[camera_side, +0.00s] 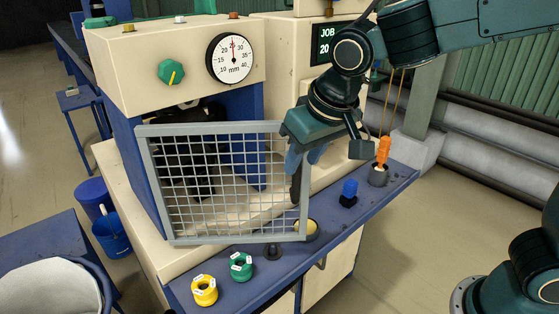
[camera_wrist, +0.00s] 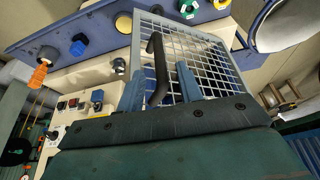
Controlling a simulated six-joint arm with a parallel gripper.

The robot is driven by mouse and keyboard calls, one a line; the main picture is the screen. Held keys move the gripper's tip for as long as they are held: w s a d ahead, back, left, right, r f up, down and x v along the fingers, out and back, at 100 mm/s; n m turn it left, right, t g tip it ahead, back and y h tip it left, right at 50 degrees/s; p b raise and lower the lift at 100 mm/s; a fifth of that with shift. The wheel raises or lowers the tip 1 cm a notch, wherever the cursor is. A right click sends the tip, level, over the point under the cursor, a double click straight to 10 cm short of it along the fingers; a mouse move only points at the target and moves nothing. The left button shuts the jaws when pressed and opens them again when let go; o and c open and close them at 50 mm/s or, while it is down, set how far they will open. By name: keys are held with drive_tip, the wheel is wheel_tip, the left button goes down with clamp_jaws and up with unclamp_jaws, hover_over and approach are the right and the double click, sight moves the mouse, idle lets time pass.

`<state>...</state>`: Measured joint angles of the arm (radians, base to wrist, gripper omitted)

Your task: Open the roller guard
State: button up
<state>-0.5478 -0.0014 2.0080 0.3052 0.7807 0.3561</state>
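The roller guard (camera_side: 231,128) is a grey framed wire mesh standing upright in front of the machine's dark opening. It also shows in the wrist view (camera_wrist: 212,68). Its black bar handle (camera_side: 297,188) is at the guard's right side and shows whole in the wrist view (camera_wrist: 160,66). My gripper (camera_side: 303,162) is at this handle, its blue fingers pointing down. In the wrist view my gripper (camera_wrist: 160,86) has its fingers apart, with the handle between them and gaps on both sides. The rollers behind the mesh are mostly hidden.
A blue ledge (camera_side: 325,235) runs below the guard. A dial (camera_side: 230,59) and green knob (camera_side: 172,73) are above. Open floor lies to the right.

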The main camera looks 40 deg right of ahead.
sight(300, 167)
drive_tip(key=shift+x, duration=2.4)
clamp_jaws()
